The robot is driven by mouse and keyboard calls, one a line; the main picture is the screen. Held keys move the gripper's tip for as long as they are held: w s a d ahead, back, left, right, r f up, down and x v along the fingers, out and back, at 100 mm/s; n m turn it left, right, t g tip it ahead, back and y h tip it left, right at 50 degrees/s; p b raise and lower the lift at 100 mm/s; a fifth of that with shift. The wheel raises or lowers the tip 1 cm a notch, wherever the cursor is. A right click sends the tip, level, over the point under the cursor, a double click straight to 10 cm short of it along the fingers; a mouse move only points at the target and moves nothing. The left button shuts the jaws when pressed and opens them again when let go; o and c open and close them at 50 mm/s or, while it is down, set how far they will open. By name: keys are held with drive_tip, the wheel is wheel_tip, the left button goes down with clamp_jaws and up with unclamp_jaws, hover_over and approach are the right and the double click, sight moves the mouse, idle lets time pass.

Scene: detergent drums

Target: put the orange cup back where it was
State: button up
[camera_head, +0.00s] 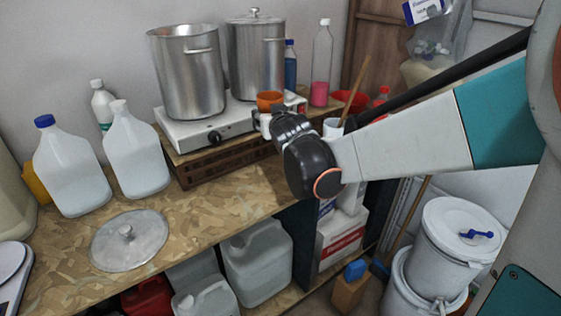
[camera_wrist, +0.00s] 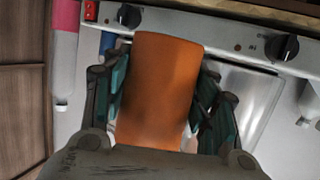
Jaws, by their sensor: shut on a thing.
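The orange cup (camera_wrist: 158,85) is between the two fingers of my gripper (camera_wrist: 160,105) in the wrist view, with a finger pressed against each side. In the head view the orange cup (camera_head: 269,101) shows at the front right of the hot plate, just beyond my gripper (camera_head: 280,122). The gripper is shut on it. A white cup-like thing (camera_head: 266,124) shows just below the orange cup in the head view, partly hidden by the gripper. I cannot tell whether the orange cup touches it or the hot plate. The cup's lower end is hidden by my gripper.
A hot plate (camera_head: 188,137) on a brown crate (camera_head: 212,168) carries two steel pots (camera_head: 188,75). White jugs (camera_head: 137,155) and a steel lid (camera_head: 130,240) are on the left of the bench. A pink-liquid bottle (camera_head: 320,75) stands behind. The bench (camera_head: 215,215) is clear in front.

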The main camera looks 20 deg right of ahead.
wheel_tip(320, 180, down, 19)
drive_tip(key=b, duration=0.7)
drive_tip(key=shift+w+r, duration=0.1)
drive_tip(key=shift+r, duration=0.1)
drive_tip(key=o, duration=1.1)
